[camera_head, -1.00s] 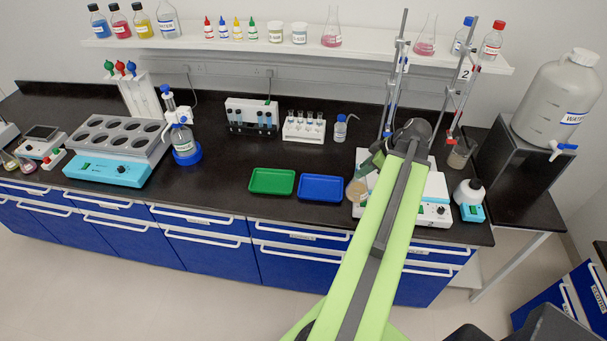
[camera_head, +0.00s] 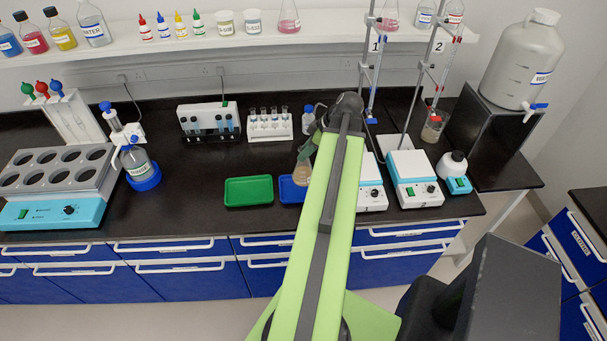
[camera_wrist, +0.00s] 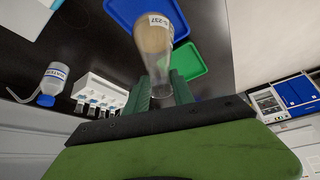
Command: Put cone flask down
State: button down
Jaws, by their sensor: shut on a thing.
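The cone flask (camera_head: 301,174) holds tan contents and has a white label. My gripper (camera_wrist: 161,92) is shut on it, with a green finger on either side of its neck in the wrist view. The flask (camera_wrist: 154,42) appears in front of the blue tray (camera_wrist: 118,16) there. In the head view it overlaps the right part of the blue tray (camera_head: 288,191), beside my arm. I cannot tell whether its base touches the tray. My arm hides the tray's right end.
A green tray (camera_head: 248,191) lies left of the blue one. Two hotplates (camera_head: 414,180) with stands are on the right. A tube rack (camera_head: 269,125) and a wash bottle (camera_wrist: 53,80) stand behind. Bare black bench lies left of the green tray.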

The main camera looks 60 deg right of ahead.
aim_at(309, 161)
jog(key=shift+a+f+b, duration=0.1)
jog(key=shift+f+b, duration=2.35)
jog(key=shift+f, duration=0.75)
jog(key=c, duration=1.1)
grip_release()
jog(key=p+v, duration=1)
jog(key=v, duration=0.2)
jog(key=shift+r+p, duration=0.25)
jog(key=shift+p, duration=0.15)
